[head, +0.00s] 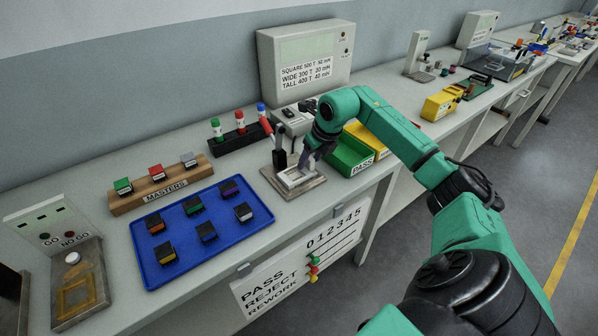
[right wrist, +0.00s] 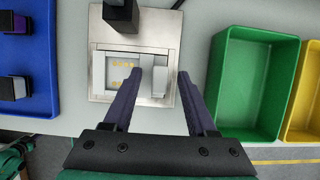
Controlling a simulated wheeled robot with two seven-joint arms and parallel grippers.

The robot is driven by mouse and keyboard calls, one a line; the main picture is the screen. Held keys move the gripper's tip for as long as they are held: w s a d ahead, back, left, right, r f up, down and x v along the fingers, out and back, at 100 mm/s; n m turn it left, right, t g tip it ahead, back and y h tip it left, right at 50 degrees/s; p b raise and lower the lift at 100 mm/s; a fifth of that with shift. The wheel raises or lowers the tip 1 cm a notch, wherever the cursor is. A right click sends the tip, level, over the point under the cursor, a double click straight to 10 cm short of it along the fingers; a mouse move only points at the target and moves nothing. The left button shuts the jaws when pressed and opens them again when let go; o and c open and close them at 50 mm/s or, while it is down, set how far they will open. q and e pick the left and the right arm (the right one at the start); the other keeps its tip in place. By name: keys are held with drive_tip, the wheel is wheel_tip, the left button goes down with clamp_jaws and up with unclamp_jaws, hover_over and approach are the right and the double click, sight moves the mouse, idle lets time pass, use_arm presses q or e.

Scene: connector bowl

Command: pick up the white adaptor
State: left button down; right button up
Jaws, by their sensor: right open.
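A metal fixture plate (head: 278,187) stands on the bench below my right gripper (head: 304,162); the plate also shows in the right wrist view (right wrist: 98,60). In its recess lies a pale, whitish block (right wrist: 159,88), which looks like the white adaptor. To its left in the recess is a light area with yellowish marks (right wrist: 122,70). My right gripper (right wrist: 160,76) is open, with one purple finger on each side of the pale block. I cannot tell whether the fingers touch it. My left gripper is not in view.
A black post with a red-tipped lever (head: 278,140) stands at the fixture's back. A green PASS bin (head: 349,158) and a yellow bin (head: 366,138) are close on the right. A blue tray (head: 180,223) with several blocks and a MASTERS rack (head: 153,193) are on the left.

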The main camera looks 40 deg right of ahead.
drive_tip(key=shift+r, duration=0.1)
clamp_jaws()
